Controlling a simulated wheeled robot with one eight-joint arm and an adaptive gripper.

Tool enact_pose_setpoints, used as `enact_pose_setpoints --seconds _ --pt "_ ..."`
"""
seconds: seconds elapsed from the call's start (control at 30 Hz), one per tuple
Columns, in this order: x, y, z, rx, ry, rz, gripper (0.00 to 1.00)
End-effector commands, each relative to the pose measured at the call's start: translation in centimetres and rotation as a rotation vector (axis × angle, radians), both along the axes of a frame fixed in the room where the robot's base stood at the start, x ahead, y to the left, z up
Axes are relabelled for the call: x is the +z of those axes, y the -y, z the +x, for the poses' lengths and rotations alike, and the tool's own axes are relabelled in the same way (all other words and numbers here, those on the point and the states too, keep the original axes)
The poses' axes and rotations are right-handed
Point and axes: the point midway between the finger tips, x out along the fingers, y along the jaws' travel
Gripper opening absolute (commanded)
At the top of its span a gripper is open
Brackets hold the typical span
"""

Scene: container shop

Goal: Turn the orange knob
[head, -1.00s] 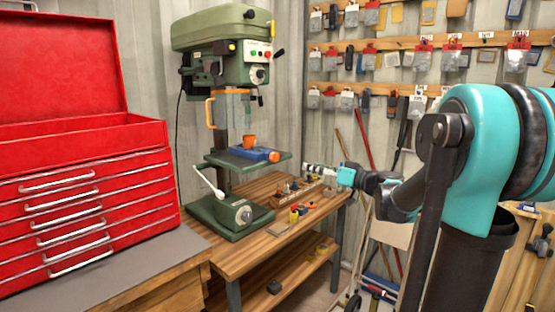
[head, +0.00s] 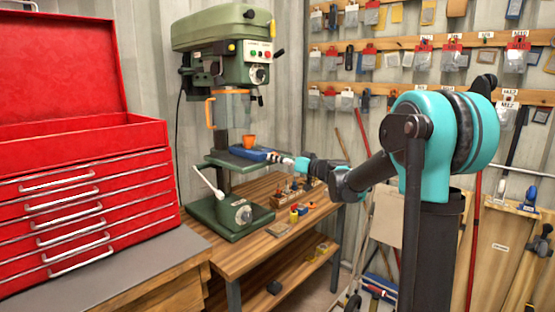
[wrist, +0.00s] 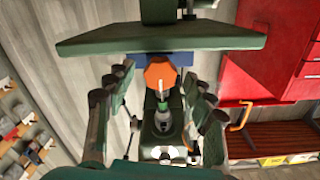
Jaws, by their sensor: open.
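In the wrist view, which is upside down, my gripper (wrist: 158,84) is open, with one finger on each side of the knob. Gaps show between the fingers and the knob, so they do not look closed on it. I cannot tell how deep the knob sits between the fingers.
The green drill press (head: 222,40) rises above, with an orange guard handle (head: 210,113). A wooden bench (head: 230,260) holds small tools below. A red tool chest (head: 80,200) is at left.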

Motion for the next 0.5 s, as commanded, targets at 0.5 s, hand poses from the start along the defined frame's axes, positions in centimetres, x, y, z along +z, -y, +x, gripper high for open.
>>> enact_pose_setpoints --seconds 0.5 --pt "-0.01 -0.93 0.71 0.000 0.000 0.000 0.46"
